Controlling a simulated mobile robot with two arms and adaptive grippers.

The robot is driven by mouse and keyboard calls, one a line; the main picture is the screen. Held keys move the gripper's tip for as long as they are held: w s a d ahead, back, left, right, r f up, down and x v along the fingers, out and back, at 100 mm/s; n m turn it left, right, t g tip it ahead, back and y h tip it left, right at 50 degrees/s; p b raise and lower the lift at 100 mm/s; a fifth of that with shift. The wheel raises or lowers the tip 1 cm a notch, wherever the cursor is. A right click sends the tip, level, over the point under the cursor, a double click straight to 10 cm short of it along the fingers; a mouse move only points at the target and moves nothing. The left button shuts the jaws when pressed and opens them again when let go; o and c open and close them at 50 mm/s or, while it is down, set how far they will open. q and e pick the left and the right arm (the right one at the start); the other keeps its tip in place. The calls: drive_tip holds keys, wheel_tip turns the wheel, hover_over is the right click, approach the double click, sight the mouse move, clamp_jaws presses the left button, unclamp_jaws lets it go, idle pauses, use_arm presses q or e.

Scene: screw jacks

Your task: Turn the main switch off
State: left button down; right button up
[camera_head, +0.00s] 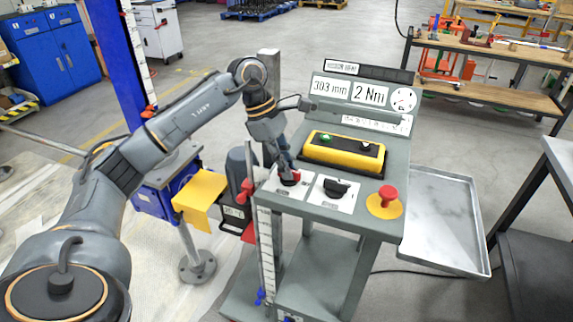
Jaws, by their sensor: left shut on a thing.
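The main switch (290,181) is a small red and dark rotary knob on a white plate at the left front of the grey control console (327,205). My left gripper (290,174) reaches down from the upper left and is shut on the knob. The fingers hide most of the knob, so its exact angle cannot be told. Right of it, a black rotary knob (336,187) sits on its own white plate. My right gripper is not in view.
A yellow button box (343,151) with a green button lies behind the knobs. A red emergency button (387,194) on a yellow disc is at the right front. A metal tray (447,215) juts out right of the console. A blue jack column (115,60) stands left.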

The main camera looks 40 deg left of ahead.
use_arm(q)
drive_tip(key=c, duration=1.4)
unclamp_jaws()
drive_tip(key=shift+o, duration=0.2)
drive_tip(key=v, duration=1.2)
